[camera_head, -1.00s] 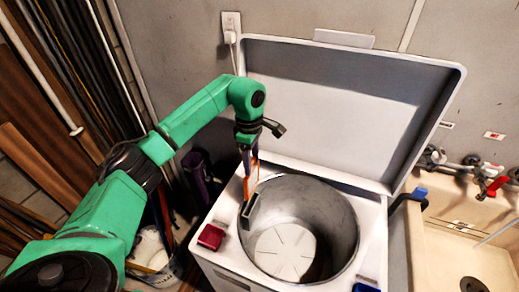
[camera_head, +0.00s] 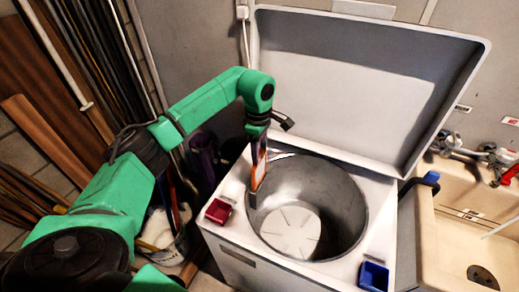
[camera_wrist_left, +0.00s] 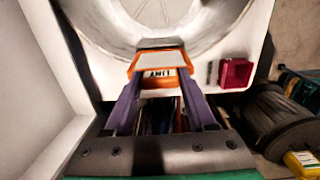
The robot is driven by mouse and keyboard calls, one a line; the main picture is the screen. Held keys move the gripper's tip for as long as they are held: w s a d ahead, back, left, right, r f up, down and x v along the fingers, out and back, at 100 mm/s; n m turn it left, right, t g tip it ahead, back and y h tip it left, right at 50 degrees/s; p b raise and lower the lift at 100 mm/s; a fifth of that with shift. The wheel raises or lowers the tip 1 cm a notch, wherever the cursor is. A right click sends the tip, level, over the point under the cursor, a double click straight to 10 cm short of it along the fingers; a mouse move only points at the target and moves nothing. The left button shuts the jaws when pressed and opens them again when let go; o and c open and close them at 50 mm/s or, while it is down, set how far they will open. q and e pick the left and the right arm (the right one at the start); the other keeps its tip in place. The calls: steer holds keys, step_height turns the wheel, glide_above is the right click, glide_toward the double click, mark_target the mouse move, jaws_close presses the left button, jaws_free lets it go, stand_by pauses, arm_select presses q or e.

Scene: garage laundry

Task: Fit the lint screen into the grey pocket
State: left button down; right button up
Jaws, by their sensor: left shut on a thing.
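My left gripper (camera_head: 257,160) is shut on the lint screen (camera_head: 259,165), above the left rim of the washer tub. In the left wrist view the screen (camera_wrist_left: 160,76) shows an orange frame with a LINT label and a pale grey panel, between my purple fingers. In the head view it hangs steeply downward. A dark grey piece (camera_head: 253,200) shows just below its orange part at the tub's left edge; I cannot tell whether this is the screen's end or the grey pocket. A narrow grey piece (camera_wrist_left: 210,72) stands beside a red box in the wrist view. My right gripper is out of view.
The red box (camera_head: 218,211) sits on the washer top (camera_head: 238,238) left of the tub (camera_head: 340,205), a blue box (camera_head: 373,275) at its front right. The raised lid (camera_head: 350,90) stands behind. A sink (camera_head: 450,240) is at the right.

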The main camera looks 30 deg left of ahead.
mark_target(260, 173)
arm_select(q)
step_height(260, 173, down, 5)
steer(key=b, duration=0.3)
steer(key=shift+f+b, duration=1.85)
steer(key=shift+f, duration=0.8)
steer(key=shift+c, duration=0.7)
jaws_free()
step_height(260, 173, up, 15)
steer(key=shift+a+f+b, duration=0.15)
steer(key=shift+b, duration=0.85)
